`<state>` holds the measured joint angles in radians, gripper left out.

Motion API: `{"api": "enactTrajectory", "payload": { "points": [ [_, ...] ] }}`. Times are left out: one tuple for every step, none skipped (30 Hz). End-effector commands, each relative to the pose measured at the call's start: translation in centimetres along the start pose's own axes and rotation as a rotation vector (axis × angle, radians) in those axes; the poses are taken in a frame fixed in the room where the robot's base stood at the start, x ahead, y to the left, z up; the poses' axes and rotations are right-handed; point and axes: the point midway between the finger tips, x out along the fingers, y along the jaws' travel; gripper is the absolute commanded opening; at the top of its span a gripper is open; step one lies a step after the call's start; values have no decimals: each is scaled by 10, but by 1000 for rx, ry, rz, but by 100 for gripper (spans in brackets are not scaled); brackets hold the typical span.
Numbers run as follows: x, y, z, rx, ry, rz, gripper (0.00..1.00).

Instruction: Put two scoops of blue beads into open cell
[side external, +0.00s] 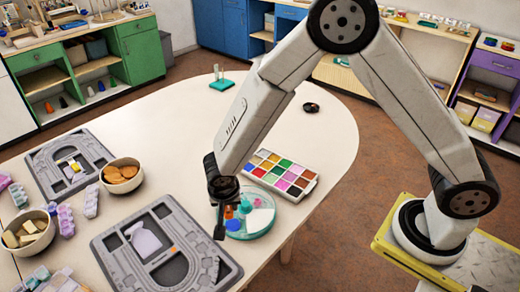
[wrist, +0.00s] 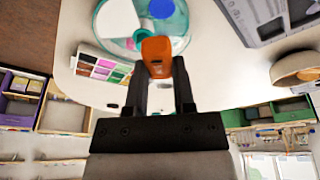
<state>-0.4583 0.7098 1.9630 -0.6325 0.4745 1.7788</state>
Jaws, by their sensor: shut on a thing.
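My gripper (side external: 222,215) is shut on an orange scoop (wrist: 157,50), whose orange part also shows in the side view (side external: 229,211). The scoop is over or at the edge of a round teal dish (side external: 262,229) with clear walls and several compartments. A mound of blue beads (side external: 233,225) lies in the dish's near left part; blue also shows in the wrist view (wrist: 162,8). Pink and teal contents lie farther back. Whether the scoop holds beads cannot be seen. Which cell is the open one is unclear.
A white tray of many-coloured squares (side external: 308,175) stands just behind the dish. A second grey board (side external: 45,175), a bowl of orange-brown pieces (side external: 122,189) and a bowl of pale blocks (side external: 45,240) are at left. The table's back middle is mostly clear.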

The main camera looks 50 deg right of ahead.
Motion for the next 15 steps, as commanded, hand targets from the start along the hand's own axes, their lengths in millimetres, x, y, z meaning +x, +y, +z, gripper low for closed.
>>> {"api": "enactTrajectory", "payload": {
  "points": [
    [2, 1, -7, -12, -4, -6, 0],
    [3, 2, -10, -21, -6, -9, 0],
    [5, 2, -15, -35, -10, -13, 0],
    [6, 3, -19, -46, -12, -16, 0],
    [8, 4, -23, -57, -15, -19, 0],
    [9, 5, -28, -73, -18, -24, 0],
    [11, 6, -32, -85, -21, -27, 0],
    [12, 7, -36, -97, -24, -30, 0],
    [14, 9, -41, -113, -28, -34, 0],
    [15, 10, -45, -125, -31, -37, 0],
    [16, 11, -48, -138, -33, -41, 0],
    [18, 12, -54, -153, -37, -46, 0],
    [19, 13, -57, -165, -39, -50, 0],
    [20, 14, -61, -176, -42, -53, 0],
    [22, 16, -66, -192, -45, -56, 0]
  ]
}}
